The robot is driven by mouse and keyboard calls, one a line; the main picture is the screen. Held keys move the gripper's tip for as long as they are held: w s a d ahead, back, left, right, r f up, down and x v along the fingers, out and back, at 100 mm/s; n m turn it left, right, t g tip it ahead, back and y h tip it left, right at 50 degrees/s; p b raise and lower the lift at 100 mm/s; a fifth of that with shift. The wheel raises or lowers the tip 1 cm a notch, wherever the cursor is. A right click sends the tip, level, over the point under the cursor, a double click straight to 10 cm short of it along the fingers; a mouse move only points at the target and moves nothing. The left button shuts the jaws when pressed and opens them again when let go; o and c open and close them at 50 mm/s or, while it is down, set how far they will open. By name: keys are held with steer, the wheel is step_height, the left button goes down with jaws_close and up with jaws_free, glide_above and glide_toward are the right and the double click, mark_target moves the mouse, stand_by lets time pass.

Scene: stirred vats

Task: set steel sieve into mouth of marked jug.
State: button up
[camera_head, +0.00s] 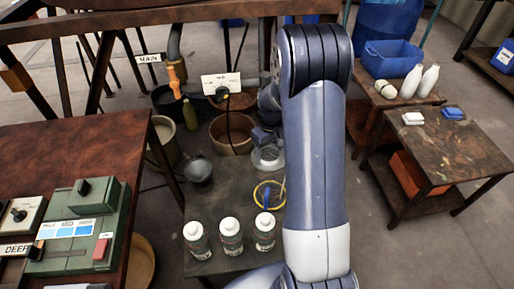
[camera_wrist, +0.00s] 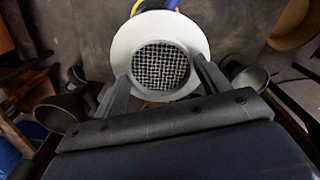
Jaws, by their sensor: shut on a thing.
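The steel sieve (camera_wrist: 160,66) shows in the wrist view as a round grey mesh between the two fingers of my gripper (camera_wrist: 164,78), which is shut on it. A wide white ring surrounds the mesh; I cannot tell whether it is the sieve's rim or something below. In the head view my gripper (camera_head: 264,140) is low over the dark table, partly hidden by my arm, with a pale round thing (camera_head: 267,158) right under it. I cannot make out a marked jug for certain, nor whether the sieve touches anything below.
Several things share the low table: a grey metal pot (camera_head: 198,172), a yellow ring (camera_head: 268,194) with blue in it, and three white-capped bottles (camera_head: 231,238) in front. A brown tub (camera_head: 232,135) stands behind. A control desk (camera_head: 75,225) is left; a side table (camera_head: 440,150) is right.

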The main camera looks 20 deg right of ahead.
mark_target(273, 157)
steer(key=shift+s+d+r, duration=0.4)
steer(key=shift+d+r, duration=0.1)
steer(key=shift+f, duration=0.15)
steer(key=shift+f+b, duration=2.35)
steer(key=shift+f, duration=1.05)
steer(key=shift+f+b, duration=0.95)
steer(key=shift+f, duration=0.35)
steer(key=o, duration=1.3)
step_height(273, 157, up, 11)
steer(key=shift+f+p, duration=0.1)
steer(key=shift+p, duration=0.75)
